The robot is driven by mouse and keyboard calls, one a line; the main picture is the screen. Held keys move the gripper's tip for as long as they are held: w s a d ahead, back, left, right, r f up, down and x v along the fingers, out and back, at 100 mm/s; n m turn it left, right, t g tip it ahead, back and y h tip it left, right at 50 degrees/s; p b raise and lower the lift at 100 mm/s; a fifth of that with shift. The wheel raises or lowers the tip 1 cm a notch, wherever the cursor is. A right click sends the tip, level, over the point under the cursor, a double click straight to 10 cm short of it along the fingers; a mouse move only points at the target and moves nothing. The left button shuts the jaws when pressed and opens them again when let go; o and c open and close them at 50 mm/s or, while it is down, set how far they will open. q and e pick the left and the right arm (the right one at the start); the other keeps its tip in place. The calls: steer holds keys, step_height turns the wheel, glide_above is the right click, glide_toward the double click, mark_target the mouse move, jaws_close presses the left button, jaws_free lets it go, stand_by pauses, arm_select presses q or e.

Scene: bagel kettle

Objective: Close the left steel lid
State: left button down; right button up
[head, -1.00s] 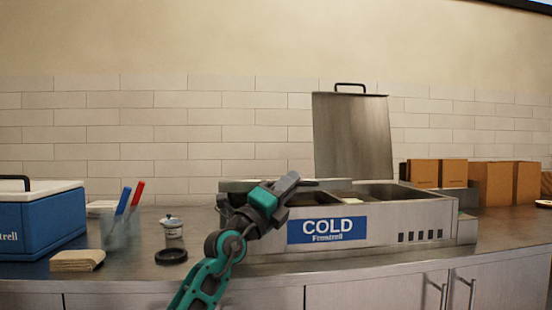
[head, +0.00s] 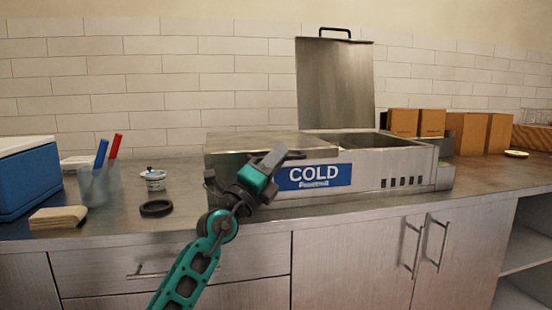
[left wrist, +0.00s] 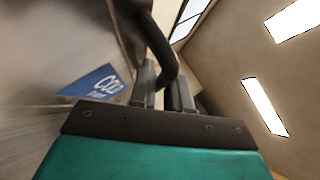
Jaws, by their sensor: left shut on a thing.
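The left steel lid (head: 255,142) lies flat over the left opening of the steel cold box (head: 365,185) with the blue COLD label. I cannot tell whether it touches the rim all along. My left gripper (head: 285,156) is at the lid's front edge, in front of the label. In the left wrist view the fingers (left wrist: 165,92) are shut on the black lid handle (left wrist: 162,45). In the head view the gripper hides the handle. My right gripper is not in view.
The right steel lid (head: 335,85) stands upright and its opening is uncovered. A cup with two markers (head: 100,185), a small lidded jar (head: 153,179), a black ring (head: 156,208) and napkins (head: 58,218) are left of the box. Brown boxes (head: 480,132) stand right.

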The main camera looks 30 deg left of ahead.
arm_select(q)
steer(key=c, duration=1.2)
jaws_free()
steer(key=shift+f, duration=0.35)
steer(key=shift+a+f, duration=0.1)
steer(key=shift+s+f, duration=0.2)
steer(key=shift+s, duration=0.1)
steer(key=v, duration=1.2)
steer(key=shift+s+r+b, duration=0.15)
steer(key=shift+r+b, duration=0.2)
steer(key=shift+r, duration=0.05)
